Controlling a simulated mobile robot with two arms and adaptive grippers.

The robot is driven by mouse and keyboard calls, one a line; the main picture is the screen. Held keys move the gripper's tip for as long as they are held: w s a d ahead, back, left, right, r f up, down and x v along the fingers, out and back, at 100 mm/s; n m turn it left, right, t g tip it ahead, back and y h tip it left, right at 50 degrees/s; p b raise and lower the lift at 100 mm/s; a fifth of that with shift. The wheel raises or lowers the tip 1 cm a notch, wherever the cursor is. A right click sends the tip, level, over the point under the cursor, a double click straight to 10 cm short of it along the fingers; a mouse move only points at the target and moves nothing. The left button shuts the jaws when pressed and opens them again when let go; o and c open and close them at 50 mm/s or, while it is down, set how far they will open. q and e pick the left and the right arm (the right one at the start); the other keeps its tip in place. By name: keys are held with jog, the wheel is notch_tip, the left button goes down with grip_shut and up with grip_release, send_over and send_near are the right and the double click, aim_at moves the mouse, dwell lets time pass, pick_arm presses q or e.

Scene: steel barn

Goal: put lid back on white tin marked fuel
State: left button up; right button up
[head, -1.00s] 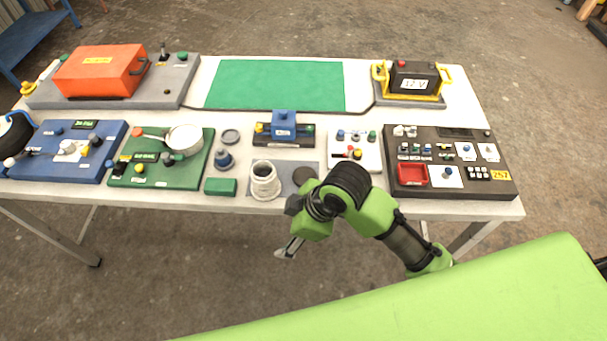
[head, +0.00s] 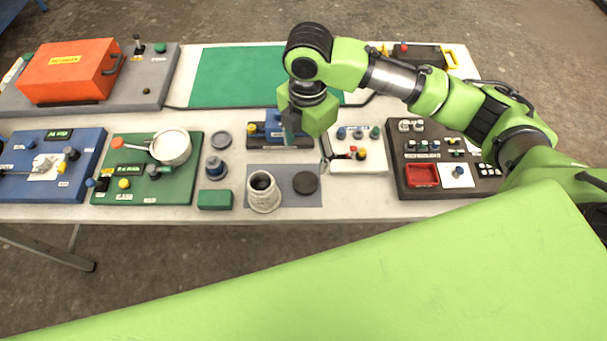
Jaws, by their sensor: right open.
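The white tin (head: 263,196) stands upright and open-topped on a grey mat (head: 284,172) near the table's front edge. I cannot read any marking on it. A dark round lid (head: 306,183) lies flat on the same mat, just right of the tin and apart from it. My right gripper (head: 307,146) is open and empty, pointing down above the table. In the picture it is above the lid and the tin, in front of the blue block device, part of which it hides. My left gripper is not in view.
A grey disc (head: 221,140), a blue-grey knobbed piece (head: 216,167) and a green block (head: 214,199) are left of the tin. A white board (head: 372,160) with small knobs is right of the gripper.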

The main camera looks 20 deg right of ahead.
pick_arm(q)
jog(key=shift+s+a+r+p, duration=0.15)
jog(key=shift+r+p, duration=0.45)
jog(key=shift+p, duration=0.05)
pick_arm(e)
send_over(306, 182)
jog(key=f, duration=0.8)
jog(key=shift+s+f, duration=0.2)
jog(key=shift+f, duration=0.05)
jog(key=shift+f, duration=0.2)
jog(key=f+p, duration=0.1)
jog(key=f, duration=0.2)
jog(key=shift+w+f+p, duration=0.2)
jog(key=shift+f+p, duration=0.1)
jog(key=shift+p, duration=0.05)
jog(key=shift+f, duration=0.6)
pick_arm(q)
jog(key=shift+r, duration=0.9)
